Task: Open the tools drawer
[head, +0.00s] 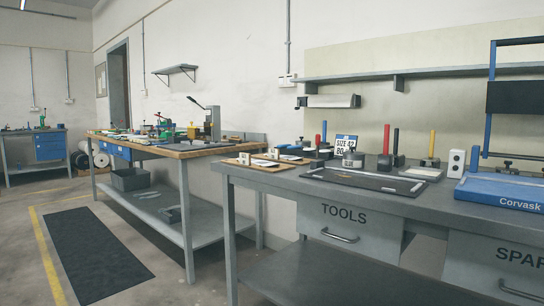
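The tools drawer (348,233) is a grey front marked "TOOLS", set under the top of the grey workbench (258,178) in the right half of the head view. It looks shut, its front hanging below the bench top. Neither of my grippers is in view.
A second drawer (500,262) marked "SPAR…", cut off by the edge, is to the right. The bench top holds a dark mat (364,181), upright coloured handles and a blue Corvask unit (510,192). A wooden-topped bench (185,152) stands left; floor beside the black mat (90,255) is clear.

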